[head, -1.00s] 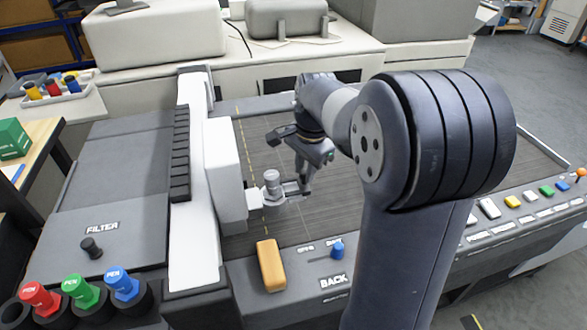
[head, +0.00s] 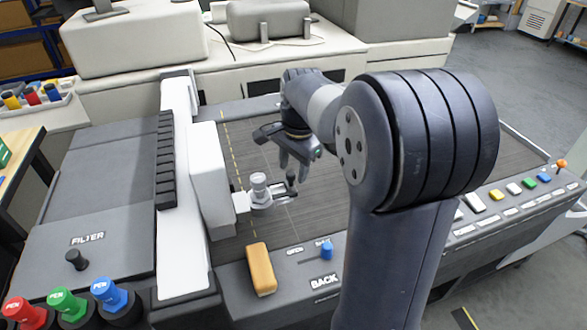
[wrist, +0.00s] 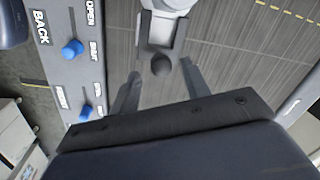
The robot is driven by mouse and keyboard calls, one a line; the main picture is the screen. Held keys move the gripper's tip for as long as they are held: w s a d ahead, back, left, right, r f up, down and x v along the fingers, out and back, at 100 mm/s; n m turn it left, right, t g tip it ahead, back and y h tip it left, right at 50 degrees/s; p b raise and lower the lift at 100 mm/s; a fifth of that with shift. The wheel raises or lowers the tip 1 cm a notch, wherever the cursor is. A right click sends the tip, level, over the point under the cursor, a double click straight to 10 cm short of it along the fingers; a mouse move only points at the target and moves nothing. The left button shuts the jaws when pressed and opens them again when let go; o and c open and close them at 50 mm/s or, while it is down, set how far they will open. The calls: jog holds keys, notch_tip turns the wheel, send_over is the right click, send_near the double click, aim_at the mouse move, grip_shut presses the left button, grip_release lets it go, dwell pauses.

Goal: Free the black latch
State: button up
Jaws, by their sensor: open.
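The black latch seems to be the dark round knob (wrist: 161,66) in a grey forked bracket. It also shows small in the head view (head: 291,175), at the right end of the white pen carriage (head: 260,191). My gripper (wrist: 160,72) is open, its two fingers apart on either side of the knob in the wrist view. In the head view my gripper (head: 293,160) is just above the knob. Whether a finger touches it I cannot tell. Another black knob (head: 76,259) stands on the grey panel marked FILTER at the left.
A tan block (head: 260,269) and a blue knob (head: 326,250) sit on the front edge marked BACK. Red, green and blue pens (head: 111,293) stand at lower left. The white gantry beam (head: 185,220) is left of the carriage. The dark bed (head: 245,145) behind is clear.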

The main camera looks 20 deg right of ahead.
notch_tip(320, 180, up, 10)
jog(key=shift+s+d+f, duration=0.15)
jog(key=shift+s+d, duration=0.1)
jog(key=shift+s, duration=0.2)
jog(key=shift+f, duration=0.15)
jog(key=f, duration=0.7)
jog(key=w+f, duration=0.1)
jog(key=f, duration=0.3)
jog(key=shift+a, duration=0.35)
jog(key=shift+a+r, duration=0.2)
jog(key=shift+a, duration=1.3)
jog(key=shift+d, duration=0.1)
